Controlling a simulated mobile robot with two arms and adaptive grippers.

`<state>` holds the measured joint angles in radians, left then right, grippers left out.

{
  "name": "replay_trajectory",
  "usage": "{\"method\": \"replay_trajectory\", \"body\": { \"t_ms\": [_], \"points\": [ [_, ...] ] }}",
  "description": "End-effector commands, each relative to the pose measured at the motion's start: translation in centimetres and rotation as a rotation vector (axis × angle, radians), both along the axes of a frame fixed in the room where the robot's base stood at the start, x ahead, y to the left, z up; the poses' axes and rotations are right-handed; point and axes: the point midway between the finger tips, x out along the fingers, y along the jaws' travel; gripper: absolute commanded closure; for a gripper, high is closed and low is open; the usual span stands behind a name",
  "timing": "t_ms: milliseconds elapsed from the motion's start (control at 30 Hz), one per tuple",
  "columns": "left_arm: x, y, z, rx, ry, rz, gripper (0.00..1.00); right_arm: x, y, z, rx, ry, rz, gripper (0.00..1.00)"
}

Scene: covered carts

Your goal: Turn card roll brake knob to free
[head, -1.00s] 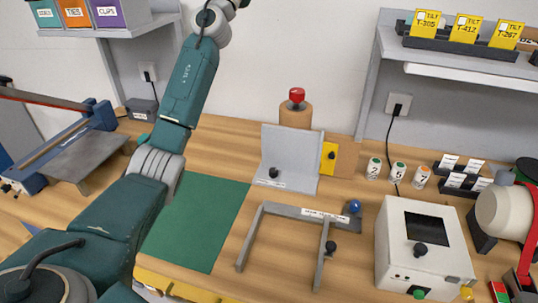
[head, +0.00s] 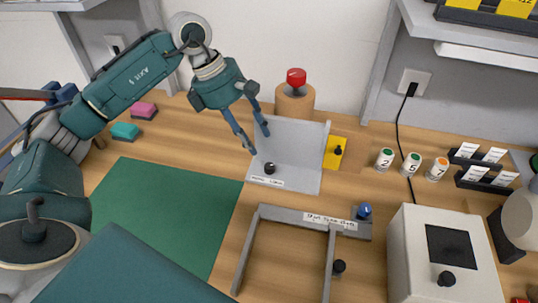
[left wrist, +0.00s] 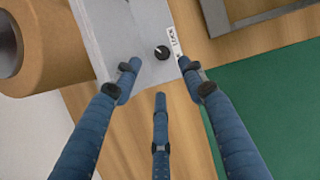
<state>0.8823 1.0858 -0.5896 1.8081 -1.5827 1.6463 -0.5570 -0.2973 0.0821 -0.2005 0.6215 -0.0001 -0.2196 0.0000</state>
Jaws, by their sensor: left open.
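A small black knob (head: 270,168) sits on the base of a grey L-shaped bracket (head: 297,150), beside a white label too small to read. The knob also shows in the left wrist view (left wrist: 161,52), with a pale pointer mark. My left gripper (head: 259,143) is open and empty, its fingers pointing down just above and left of this knob. In the left wrist view the gripper's fingertips (left wrist: 160,80) are spread, with the knob ahead between the two outer ones. I cannot tell from the labels which knob is the card roll brake. My right gripper is not in view.
Other black knobs are on a yellow plate (head: 336,151), a grey frame (head: 294,213) and a white box (head: 412,218). A brown cylinder with a red top (head: 295,97) stands behind the bracket. A green mat (head: 165,210) lies clear at left. Numbered cylinders (head: 411,164) stand right.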

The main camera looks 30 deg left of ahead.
Motion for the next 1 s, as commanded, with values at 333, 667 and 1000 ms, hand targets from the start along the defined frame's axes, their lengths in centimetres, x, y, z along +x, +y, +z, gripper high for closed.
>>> {"method": "replay_trajectory", "body": {
  "t_ms": [333, 667, 1000],
  "points": [
    [0.9, -2.2, -5.4, -0.005, 0.004, 0.0, 0.58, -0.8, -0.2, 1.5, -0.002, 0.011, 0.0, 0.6],
    [1.6, -3.6, -9.1, -0.005, -0.001, 0.001, 0.58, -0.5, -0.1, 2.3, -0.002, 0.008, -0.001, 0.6],
    [1.7, -3.6, -9.4, -0.004, -0.002, 0.002, 0.62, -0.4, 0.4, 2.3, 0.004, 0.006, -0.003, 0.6]
  ]
}}
